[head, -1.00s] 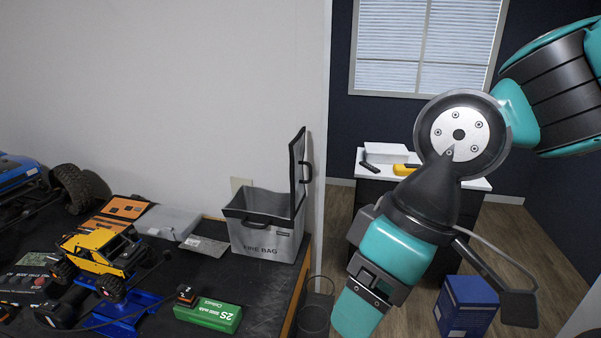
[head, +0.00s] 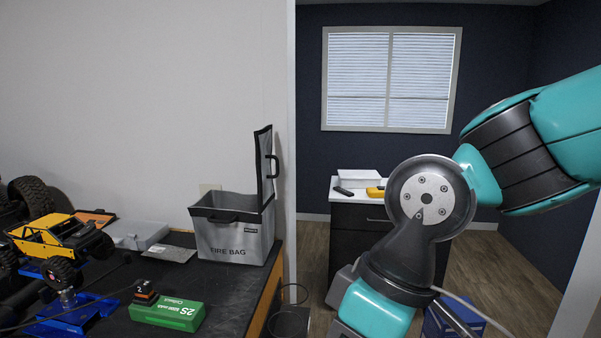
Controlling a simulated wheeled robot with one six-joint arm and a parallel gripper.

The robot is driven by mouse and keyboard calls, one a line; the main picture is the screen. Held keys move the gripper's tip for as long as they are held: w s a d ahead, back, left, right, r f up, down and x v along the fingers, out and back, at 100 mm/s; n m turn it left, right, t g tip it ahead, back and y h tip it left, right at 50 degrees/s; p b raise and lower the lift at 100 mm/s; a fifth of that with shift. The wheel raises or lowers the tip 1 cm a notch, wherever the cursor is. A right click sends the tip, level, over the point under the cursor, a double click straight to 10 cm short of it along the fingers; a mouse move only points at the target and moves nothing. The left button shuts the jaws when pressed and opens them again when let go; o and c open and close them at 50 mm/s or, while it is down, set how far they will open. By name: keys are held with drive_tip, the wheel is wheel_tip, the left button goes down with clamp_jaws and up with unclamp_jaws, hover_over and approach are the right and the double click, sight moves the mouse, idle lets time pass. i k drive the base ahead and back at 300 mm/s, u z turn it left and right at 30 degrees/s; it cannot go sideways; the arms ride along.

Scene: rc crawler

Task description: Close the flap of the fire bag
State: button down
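The grey fire bag (head: 228,241) stands on the black workbench near its right end, against the wall. Its flap (head: 264,168) stands upright, hinged at the bag's right side, with a dark handle on its outer face. The bag's top is open, and another dark handle sits on the front rim. My arm reaches in from the right, well to the right of the bag. My gripper is below the bottom edge of the head view, so its fingers are hidden.
On the workbench (head: 228,297) are a green box (head: 167,315), a yellow crawler (head: 62,240) on a blue stand and a grey case (head: 140,234). Wire hoops (head: 290,310) stand by the bench end. A white-topped cabinet (head: 352,225) stands in the room behind.

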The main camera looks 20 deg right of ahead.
sight(265, 190)
drive_tip(key=k, duration=0.3)
drive_tip(key=z, duration=0.75)
drive_tip(key=i, duration=0.8)
drive_tip(key=u, duration=1.75)
